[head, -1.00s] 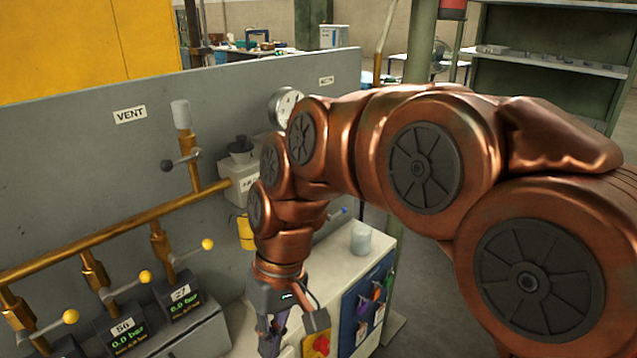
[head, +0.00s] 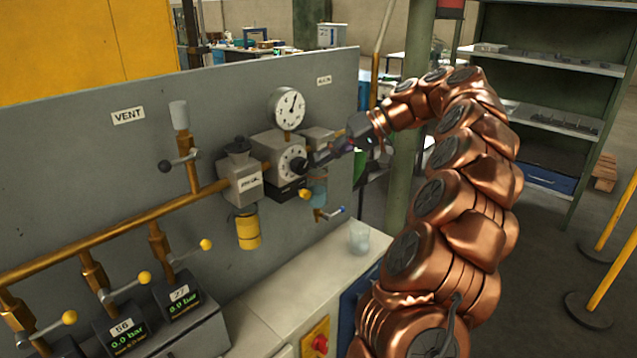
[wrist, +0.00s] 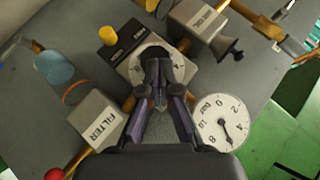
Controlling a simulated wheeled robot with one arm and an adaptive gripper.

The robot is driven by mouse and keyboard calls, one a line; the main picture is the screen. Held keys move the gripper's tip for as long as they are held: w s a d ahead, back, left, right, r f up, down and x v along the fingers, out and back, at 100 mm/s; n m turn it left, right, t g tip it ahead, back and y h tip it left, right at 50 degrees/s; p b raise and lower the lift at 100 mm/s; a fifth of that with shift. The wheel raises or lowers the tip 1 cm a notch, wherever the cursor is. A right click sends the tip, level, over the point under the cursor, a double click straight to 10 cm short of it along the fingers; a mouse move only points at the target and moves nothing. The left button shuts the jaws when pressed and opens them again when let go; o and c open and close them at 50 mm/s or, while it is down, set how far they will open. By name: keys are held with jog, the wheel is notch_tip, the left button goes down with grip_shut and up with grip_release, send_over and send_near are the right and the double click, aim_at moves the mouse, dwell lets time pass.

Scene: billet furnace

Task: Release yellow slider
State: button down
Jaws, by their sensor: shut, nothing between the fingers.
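The box carries a round dial with a black knob (head: 297,166). My gripper (head: 316,159) is shut and empty, with its tips in front of this knob. In the wrist view my gripper (wrist: 156,68) overlaps the knob; I cannot tell whether they touch.
A pressure gauge (head: 288,108) is above the box. A lidded grey unit (head: 240,178) with a yellow cylinder (head: 248,230) is left of it. A filter (wrist: 99,121) is on the other side. A clear cup (head: 360,237) stands on the bench (head: 300,275) below.

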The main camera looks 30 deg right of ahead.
jog(key=t, duration=0.2)
send_near(304, 189)
jog(key=s+d+r, duration=0.1)
jog(key=d+r, duration=0.4)
jog(key=shift+s+d+m+h, duration=0.15)
jog(key=shift+d+m+h, duration=0.05)
jog(key=shift+m+h, duration=0.1)
jog(key=shift+a+f, duration=0.1)
jog(key=b+x, duration=0.2)
jog(key=x, duration=0.7)
jog(key=shift+w+a+f+b, duration=0.15)
jog(key=shift+w+a+b, duration=0.1)
jog(key=shift+a+b, duration=0.05)
jog(key=shift+s+a+f+p, duration=0.15)
jog(key=shift+a+f+p, duration=0.05)
jog(key=shift+a+f, duration=0.5)
jog(key=shift+s+a+f+p, duration=0.1)
jog(key=shift+a+f+p, duration=0.05)
jog(key=shift+a+f, duration=0.55)
jog(key=shift+f, duration=0.1)
